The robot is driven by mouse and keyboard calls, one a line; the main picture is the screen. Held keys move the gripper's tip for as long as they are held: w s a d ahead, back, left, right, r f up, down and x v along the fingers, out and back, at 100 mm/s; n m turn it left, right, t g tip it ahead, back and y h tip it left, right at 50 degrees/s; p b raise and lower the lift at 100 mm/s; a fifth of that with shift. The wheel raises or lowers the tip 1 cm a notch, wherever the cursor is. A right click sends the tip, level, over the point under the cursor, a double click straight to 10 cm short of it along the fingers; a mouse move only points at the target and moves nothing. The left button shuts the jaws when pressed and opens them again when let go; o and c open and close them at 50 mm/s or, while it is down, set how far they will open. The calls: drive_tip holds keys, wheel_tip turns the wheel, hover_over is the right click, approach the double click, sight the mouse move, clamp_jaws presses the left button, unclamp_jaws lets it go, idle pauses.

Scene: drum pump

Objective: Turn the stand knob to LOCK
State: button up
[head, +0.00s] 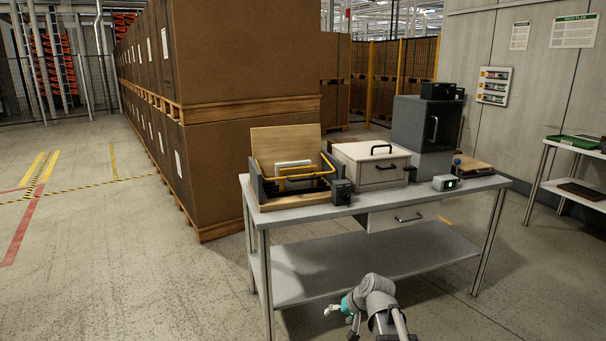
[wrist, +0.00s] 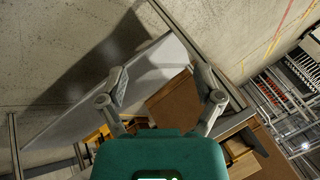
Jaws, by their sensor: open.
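I cannot make out a stand knob or a LOCK marking in either view. My gripper (head: 340,322) is low in the head view, in front of the workbench (head: 370,262), and holds nothing. In the wrist view my gripper (wrist: 161,86) has its two fingers spread wide apart. The tilted wrist view shows the grey bench surface (wrist: 125,88) and a brown panel (wrist: 170,97) beyond the fingers. Neither finger visibly touches anything.
Tall cartons (head: 250,150) stand behind. The floor left is clear.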

drive_tip(key=s+d+f+n+g+h, duration=0.1)
drive_tip(key=s+d+f+g+h, duration=0.15)
drive_tip(key=s, duration=0.55)
drive_tip(key=s+d+f+g+h, duration=0.1)
drive_tip(key=s+d+g+h, duration=0.2)
drive_tip(key=s, duration=0.4)
wheel_tip(320, 180, up, 28)
drive_tip(key=d+t+p, duration=0.1)
drive_tip(key=p, duration=2.6)
drive_tip(key=shift+w+d+p, duration=0.15)
drive_tip(key=shift+p, duration=0.2)
